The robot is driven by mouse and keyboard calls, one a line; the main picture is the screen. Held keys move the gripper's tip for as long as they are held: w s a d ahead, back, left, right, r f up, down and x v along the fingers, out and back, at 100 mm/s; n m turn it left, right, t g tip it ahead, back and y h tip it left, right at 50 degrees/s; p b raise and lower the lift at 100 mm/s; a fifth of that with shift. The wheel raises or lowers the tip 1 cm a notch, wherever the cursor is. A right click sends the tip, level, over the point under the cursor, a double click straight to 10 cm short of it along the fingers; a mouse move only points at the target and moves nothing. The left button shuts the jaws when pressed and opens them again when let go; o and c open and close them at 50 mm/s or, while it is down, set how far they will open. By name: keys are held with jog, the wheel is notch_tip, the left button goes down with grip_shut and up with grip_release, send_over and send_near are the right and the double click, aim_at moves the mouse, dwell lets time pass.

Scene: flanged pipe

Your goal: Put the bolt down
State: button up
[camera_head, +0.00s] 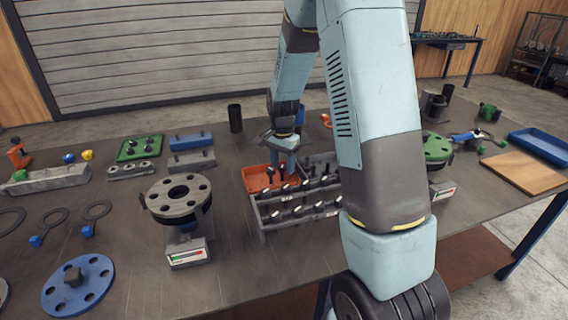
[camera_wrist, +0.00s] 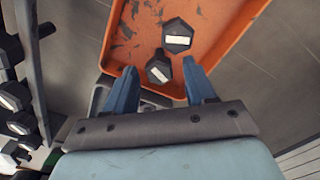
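My gripper (camera_head: 285,163) is low over the orange tray (camera_head: 249,181) on the workbench. In the wrist view my gripper (camera_wrist: 160,66) has its two blue fingers spread apart. A dark hex-headed bolt (camera_wrist: 158,71) with a pale label lies in the tray between the fingertips, with a gap visible on both sides. A second bolt (camera_wrist: 178,36) lies just beyond it in the orange tray (camera_wrist: 220,28). The shanks of the bolts are mostly hidden in the wrist view.
A grey rack (camera_head: 262,222) holding rows of bolts stands right in front of the tray. A flanged pipe (camera_head: 180,197) stands to the left, and a green flange (camera_head: 437,150) to the right. A dark cylinder (camera_head: 235,118) stands behind the tray.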

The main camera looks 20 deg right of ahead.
aim_at(283, 165)
jog(key=shift+r, duration=0.1)
notch_tip(283, 165, up, 12)
jog(key=s+r+n+t, duration=0.3)
jog(key=s+r+n, duration=0.2)
jog(key=s+r, duration=0.75)
jog(key=s+r+n+t, duration=0.1)
jog(key=s+n, duration=0.4)
jog(key=s, duration=1.1)
jog(key=shift+s+r+t, duration=0.15)
jog(key=shift+s+t, duration=0.2)
jog(key=shift+t, duration=0.45)
